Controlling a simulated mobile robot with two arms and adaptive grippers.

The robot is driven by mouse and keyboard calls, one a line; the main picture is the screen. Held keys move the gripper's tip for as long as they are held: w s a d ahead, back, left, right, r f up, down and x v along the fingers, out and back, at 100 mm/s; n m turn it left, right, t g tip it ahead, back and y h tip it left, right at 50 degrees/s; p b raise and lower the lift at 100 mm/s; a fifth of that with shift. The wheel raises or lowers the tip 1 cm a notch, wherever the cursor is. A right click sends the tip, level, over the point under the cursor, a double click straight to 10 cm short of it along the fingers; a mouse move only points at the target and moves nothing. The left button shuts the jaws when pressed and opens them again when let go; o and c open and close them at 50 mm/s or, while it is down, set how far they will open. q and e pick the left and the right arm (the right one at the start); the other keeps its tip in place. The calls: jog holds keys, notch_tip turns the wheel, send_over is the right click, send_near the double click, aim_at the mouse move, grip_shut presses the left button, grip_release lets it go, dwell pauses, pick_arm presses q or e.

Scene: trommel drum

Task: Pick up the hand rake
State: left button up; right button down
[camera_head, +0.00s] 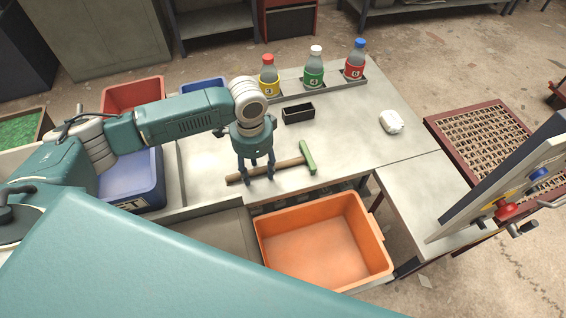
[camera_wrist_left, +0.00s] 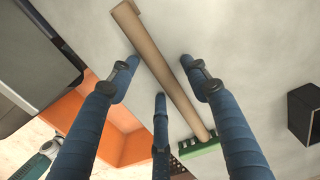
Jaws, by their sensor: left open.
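The hand rake has a wooden handle (camera_head: 285,164) and a green toothed head (camera_head: 307,158). It lies on the grey table, with the head to the right. My left gripper (camera_head: 258,178) is open and points down over the handle. In the left wrist view the handle (camera_wrist_left: 165,65) runs diagonally between the spread blue fingers (camera_wrist_left: 160,73), and the green head (camera_wrist_left: 200,147) lies near the lower right. I cannot tell whether any finger touches the handle. My right gripper is not in view.
An orange bin (camera_head: 325,245) stands at the table's front edge. A small black box (camera_head: 298,112) is behind the rake. Several capped bottles (camera_head: 314,72) stand in a rack at the back. A white lump (camera_head: 391,122) lies right. A blue bin (camera_head: 140,185) is left.

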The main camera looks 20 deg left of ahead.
aim_at(257, 172)
pick_arm(q)
jog(key=c, duration=1.1)
grip_shut()
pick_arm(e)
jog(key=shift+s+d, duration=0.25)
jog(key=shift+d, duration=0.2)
pick_arm(q)
jog(key=shift+r, duration=0.1)
